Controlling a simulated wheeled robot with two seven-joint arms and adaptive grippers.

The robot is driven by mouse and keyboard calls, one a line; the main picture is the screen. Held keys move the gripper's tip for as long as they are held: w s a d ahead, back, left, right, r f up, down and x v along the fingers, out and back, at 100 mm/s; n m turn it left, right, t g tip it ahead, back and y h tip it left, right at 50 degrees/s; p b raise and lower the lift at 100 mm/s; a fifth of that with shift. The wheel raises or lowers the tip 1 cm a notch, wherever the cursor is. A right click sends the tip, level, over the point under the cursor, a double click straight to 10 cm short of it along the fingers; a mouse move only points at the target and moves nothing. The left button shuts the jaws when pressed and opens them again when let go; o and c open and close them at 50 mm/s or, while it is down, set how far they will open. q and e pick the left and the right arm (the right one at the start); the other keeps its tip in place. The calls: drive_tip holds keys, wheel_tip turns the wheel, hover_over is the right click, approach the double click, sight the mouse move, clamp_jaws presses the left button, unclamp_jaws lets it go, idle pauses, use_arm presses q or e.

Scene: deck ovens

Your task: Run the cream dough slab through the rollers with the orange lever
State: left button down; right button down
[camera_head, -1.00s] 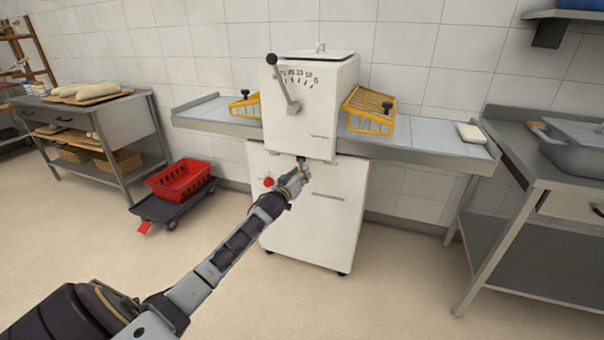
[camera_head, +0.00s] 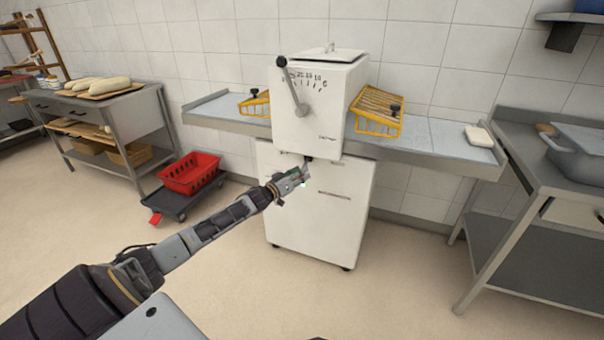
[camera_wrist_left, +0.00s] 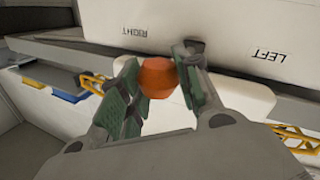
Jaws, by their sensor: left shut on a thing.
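The cream dough slab (camera_head: 479,136) lies flat near the outer end of the right-hand belt (camera_head: 425,130) of the white sheeter (camera_head: 305,105). My left gripper (camera_head: 302,174) is at the front of the machine, just below the upper housing. In the left wrist view its fingers (camera_wrist_left: 158,85) are shut on the orange lever's knob (camera_wrist_left: 157,76), under the printed words RIGHT and LEFT. The lever's shaft is hidden there. The rollers are hidden inside the housing. My right gripper is not in view.
Yellow guards (camera_head: 377,109) flank the housing, and a grey dial lever (camera_head: 293,90) sits on its front. A red crate (camera_head: 191,172) on a dolly stands at the left. A steel table (camera_head: 530,150) with a grey tub (camera_head: 580,150) stands at the right. Open floor lies in front.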

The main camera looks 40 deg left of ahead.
use_arm(q)
drive_tip(key=shift+s+a+m+h, duration=0.25)
drive_tip(key=shift+a+m+h, duration=0.5)
drive_tip(key=shift+h, duration=0.35)
drive_tip(key=shift+a+g+p, duration=0.1)
drive_tip(key=shift+g+p, duration=0.2)
drive_tip(key=c, duration=1)
unclamp_jaws()
drive_tip(key=shift+s, duration=0.2)
drive_tip(key=shift+v, duration=5.7)
drive_tip(key=shift+a+f, duration=0.1)
